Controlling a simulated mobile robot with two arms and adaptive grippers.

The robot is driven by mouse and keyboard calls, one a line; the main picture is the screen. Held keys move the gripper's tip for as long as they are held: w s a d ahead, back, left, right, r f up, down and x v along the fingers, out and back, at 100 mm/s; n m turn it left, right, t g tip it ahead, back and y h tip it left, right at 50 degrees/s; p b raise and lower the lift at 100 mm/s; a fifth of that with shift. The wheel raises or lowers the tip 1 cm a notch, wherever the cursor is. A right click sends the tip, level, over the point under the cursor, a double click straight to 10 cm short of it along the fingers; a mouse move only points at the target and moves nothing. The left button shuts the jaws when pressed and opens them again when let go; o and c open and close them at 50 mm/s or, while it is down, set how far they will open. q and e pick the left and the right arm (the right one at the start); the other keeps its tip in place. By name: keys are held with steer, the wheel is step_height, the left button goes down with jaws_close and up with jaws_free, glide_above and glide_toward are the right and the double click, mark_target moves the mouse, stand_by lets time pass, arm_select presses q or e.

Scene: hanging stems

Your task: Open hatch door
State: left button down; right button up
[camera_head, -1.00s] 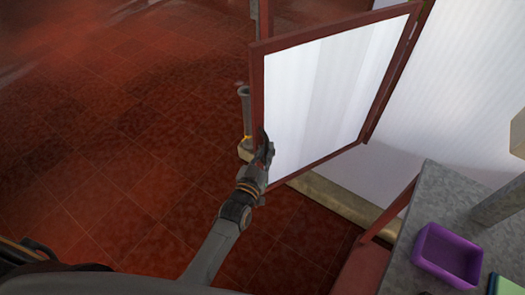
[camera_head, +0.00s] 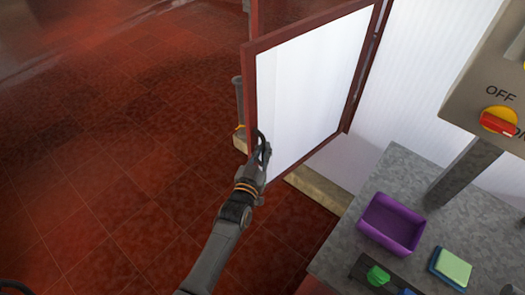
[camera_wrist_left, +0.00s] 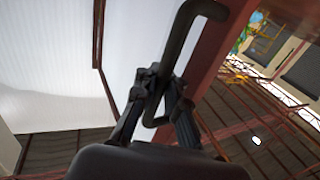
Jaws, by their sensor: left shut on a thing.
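The hatch door (camera_head: 303,88) is a white panel in a dark red frame, standing swung out from the white wall. Its black handle (camera_head: 262,140) is at the lower left edge of the frame. My left gripper (camera_head: 259,158) is at this handle. In the left wrist view, the bent black handle (camera_wrist_left: 183,38) runs down between the fingers of my left gripper (camera_wrist_left: 160,92), which are shut on it. The door's red frame (camera_wrist_left: 212,45) rises just right of the handle there. My right gripper is not in view.
A grey counter (camera_head: 345,235) at the lower right carries a purple tray (camera_head: 392,224), a green and blue sponge-like block (camera_head: 451,268) and a green knob (camera_head: 377,275). A box with a red OFF switch (camera_head: 498,122) stands above it. The red tiled floor (camera_head: 110,170) at left is clear.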

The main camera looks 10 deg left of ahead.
arm_select(q)
steer(key=shift+s+a+f, duration=0.1)
steer(key=shift+a+f, duration=0.2)
steer(key=shift+f, duration=0.1)
steer(key=c, duration=1.7)
jaws_free()
steer(key=o, duration=0.3)
steer(key=shift+s+a+r, duration=0.1)
steer(key=shift+a+r, duration=0.05)
steer(key=shift+r, duration=0.15)
steer(key=shift+s, duration=0.3)
steer(key=v, duration=1.1)
steer(key=shift+s+a, duration=0.15)
steer(key=shift+s, duration=0.1)
